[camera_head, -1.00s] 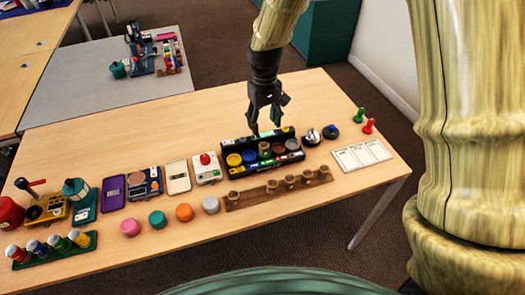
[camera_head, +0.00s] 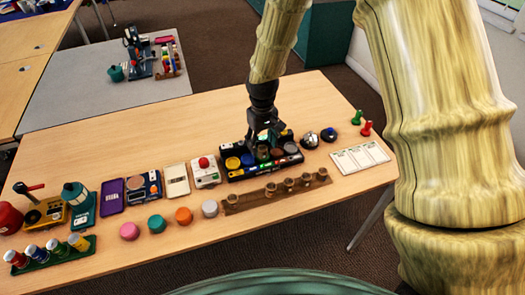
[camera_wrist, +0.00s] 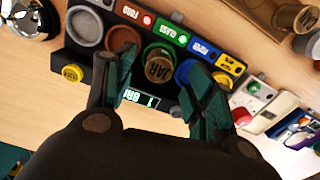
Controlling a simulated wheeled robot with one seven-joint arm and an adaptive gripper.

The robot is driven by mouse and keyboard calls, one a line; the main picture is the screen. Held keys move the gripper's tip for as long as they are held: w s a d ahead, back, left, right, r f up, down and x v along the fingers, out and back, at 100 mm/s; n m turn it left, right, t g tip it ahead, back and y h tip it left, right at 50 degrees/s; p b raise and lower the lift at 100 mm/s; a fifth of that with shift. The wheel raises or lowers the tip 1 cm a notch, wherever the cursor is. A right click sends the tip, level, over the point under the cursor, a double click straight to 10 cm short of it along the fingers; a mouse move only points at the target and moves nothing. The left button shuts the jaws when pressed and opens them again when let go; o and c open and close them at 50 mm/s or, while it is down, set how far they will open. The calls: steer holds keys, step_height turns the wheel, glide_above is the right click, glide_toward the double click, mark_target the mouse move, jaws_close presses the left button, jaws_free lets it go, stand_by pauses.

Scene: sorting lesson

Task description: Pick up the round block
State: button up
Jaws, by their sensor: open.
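Several round pieces show in the head view: pink (camera_head: 129,231), teal (camera_head: 156,223), orange (camera_head: 183,215) and grey (camera_head: 209,208) discs lie in a row at the table's front. I cannot tell which piece is the task's round block. My gripper (camera_head: 265,141) is over the black sorting tray, right of and behind the discs. In the wrist view my gripper (camera_wrist: 160,95) is open, with a round brown-topped jar marked JAR (camera_wrist: 159,66) between its fingers in the picture. I cannot tell whether they touch it. The fingers partly hide the tray's bins.
The black sorting tray (camera_wrist: 82,52) has several round, labelled bins. A wooden strip (camera_head: 231,210) with several round knobs lies in front of it. A white tester (camera_head: 205,178) stands left, a silver bell (camera_head: 309,140) right. White cards (camera_head: 360,157) lie further right.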

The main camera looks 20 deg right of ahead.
mark_target(262, 148)
steer(key=shift+f, duration=1.55)
steer(key=c, duration=0.9)
